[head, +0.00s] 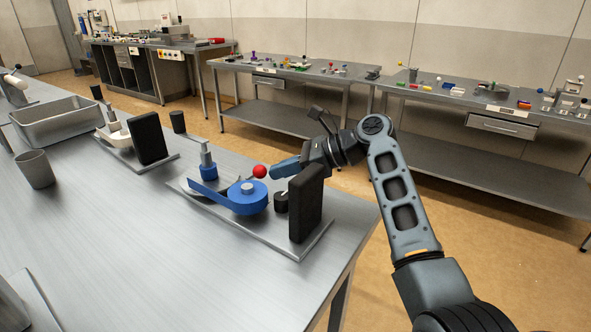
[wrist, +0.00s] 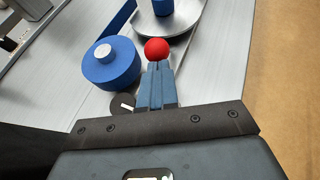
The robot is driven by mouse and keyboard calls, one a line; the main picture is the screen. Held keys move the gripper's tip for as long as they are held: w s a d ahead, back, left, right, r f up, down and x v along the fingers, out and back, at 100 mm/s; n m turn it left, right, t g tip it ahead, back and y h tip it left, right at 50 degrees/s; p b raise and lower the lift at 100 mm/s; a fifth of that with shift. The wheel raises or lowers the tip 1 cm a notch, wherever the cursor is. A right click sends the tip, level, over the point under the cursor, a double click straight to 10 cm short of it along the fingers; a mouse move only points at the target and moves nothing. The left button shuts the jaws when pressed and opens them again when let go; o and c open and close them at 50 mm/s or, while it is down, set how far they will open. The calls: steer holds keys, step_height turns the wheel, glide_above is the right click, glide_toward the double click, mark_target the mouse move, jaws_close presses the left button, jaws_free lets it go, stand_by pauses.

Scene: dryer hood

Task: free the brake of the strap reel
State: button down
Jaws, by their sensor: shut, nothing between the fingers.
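The strap reel (head: 240,197) is a blue drum with a light hub and a blue strap running left from it, mounted on a grey plate. It also shows in the wrist view (wrist: 112,66). A red ball knob (head: 260,171) sits beside the drum, also in the wrist view (wrist: 156,49); which part bears it is hidden. My gripper (head: 274,172) is shut and empty, its fingertips right at the knob. In the wrist view the fingertips (wrist: 158,66) meet the knob's near edge; whether they touch it I cannot tell.
A black upright block (head: 306,203) stands on the plate close to my gripper, with a small black knob (head: 281,201) beside it. A blue post (head: 208,165) stands behind the strap. A grey cup (head: 36,169) and metal tray (head: 66,122) are left. The bench front is clear.

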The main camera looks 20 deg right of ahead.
steer(key=shift+a, duration=0.1)
stand_by(0.3)
steer(key=shift+w+r+p, duration=0.1)
steer(key=shift+r+p, duration=0.25)
steer(key=shift+p, duration=0.25)
steer(key=shift+a+g, duration=0.1)
steer(key=shift+g, duration=0.2)
